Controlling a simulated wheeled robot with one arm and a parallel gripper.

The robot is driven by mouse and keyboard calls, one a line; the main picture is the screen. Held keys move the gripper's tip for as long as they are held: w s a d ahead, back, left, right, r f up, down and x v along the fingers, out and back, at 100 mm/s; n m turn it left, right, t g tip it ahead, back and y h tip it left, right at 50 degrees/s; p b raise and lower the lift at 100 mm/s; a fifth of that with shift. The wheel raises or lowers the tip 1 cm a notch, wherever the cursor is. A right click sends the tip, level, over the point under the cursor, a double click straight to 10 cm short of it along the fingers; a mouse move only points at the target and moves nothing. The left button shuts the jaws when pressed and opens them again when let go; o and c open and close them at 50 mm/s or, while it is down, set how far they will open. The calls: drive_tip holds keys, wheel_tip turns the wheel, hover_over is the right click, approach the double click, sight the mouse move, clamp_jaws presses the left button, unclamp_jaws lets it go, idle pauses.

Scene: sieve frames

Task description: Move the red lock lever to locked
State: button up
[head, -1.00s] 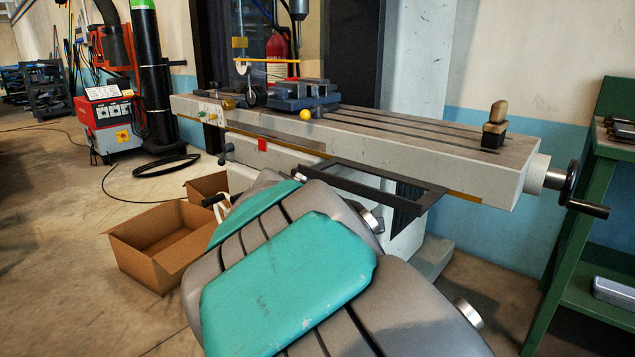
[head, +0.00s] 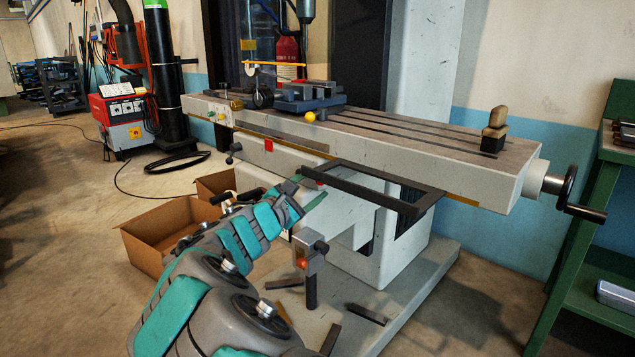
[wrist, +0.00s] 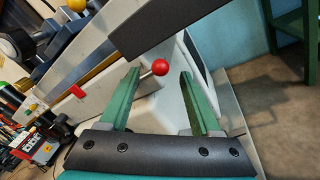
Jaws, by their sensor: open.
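The red lock lever's round red knob (wrist: 160,67) shows in the wrist view, with a short rod running to its lower left, partly behind the left finger. My gripper (wrist: 160,79) is open, with one green finger on each side. The knob appears between the fingertips, nearer the left one; I cannot tell whether it is beyond them or touching. In the head view my arm reaches to the front of the milling machine, below its table (head: 455,170). The lever is not clear there, and its lock marks are not readable.
A dark rectangular frame (head: 425,205) juts out just above my gripper; its dark bar crosses the top of the wrist view (wrist: 180,22). Cardboard boxes (head: 165,215) lie left. A green bench (head: 580,215) stands right.

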sight(317, 183)
drive_tip(key=x, duration=0.3)
clamp_jaws()
idle(0.6)
drive_tip(key=shift+f, duration=0.1)
idle(0.9)
